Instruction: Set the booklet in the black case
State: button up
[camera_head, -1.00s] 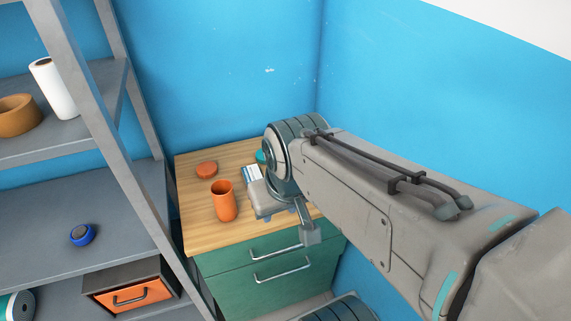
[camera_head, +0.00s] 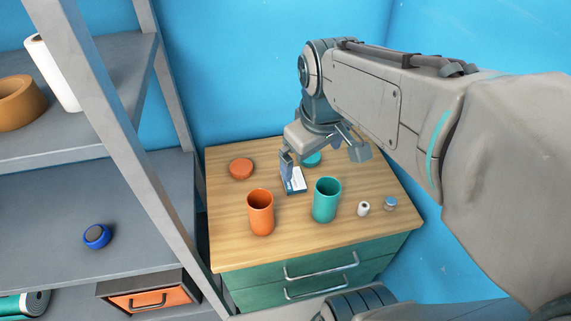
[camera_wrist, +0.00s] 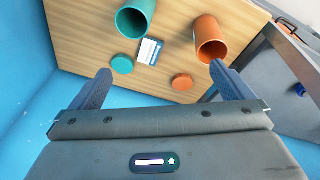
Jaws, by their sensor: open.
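The booklet (camera_head: 294,182), a small flat white and blue piece, lies on the wooden cabinet top, between and behind the two cups. It also shows in the wrist view (camera_wrist: 149,51), apart from the fingers and beyond their tips. My gripper (camera_head: 318,153) is open and empty above the back of the cabinet top; one finger partly covers the booklet in the head view. In the wrist view my gripper (camera_wrist: 160,68) has its fingers spread wide. A dark box with an orange drawer front (camera_head: 152,299) sits on the low shelf at left; I see no other black case.
An orange cup (camera_head: 260,212) and a teal cup (camera_head: 326,200) stand in front of the booklet. An orange lid (camera_head: 241,169) and a teal lid (camera_head: 311,159) lie behind. Two small items stand at right. A grey shelf rack (camera_head: 100,130) borders the left side.

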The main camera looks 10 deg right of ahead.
jog(key=w+f+n+g+b, duration=0.1)
jog(key=w+f+n+b, duration=0.45)
jog(key=w, duration=0.25)
jog(key=w+f+n+g+b, duration=0.2)
jog(key=w+f+n+b, duration=0.25)
jog(key=w+n, duration=0.3)
jog(key=b, duration=0.1)
send_over(293, 181)
jog(key=w, duration=0.1)
jog(key=f, duration=0.8)
jog(key=shift+w+a+f, duration=0.1)
jog(key=shift+w+a, duration=0.1)
jog(key=shift+a, duration=0.1)
jog(key=f, duration=0.5)
jog(key=shift+s+f+b, duration=0.3)
jog(key=shift+b, duration=0.1)
jog(key=c, duration=1.1)
jog(key=shift+r, duration=0.2)
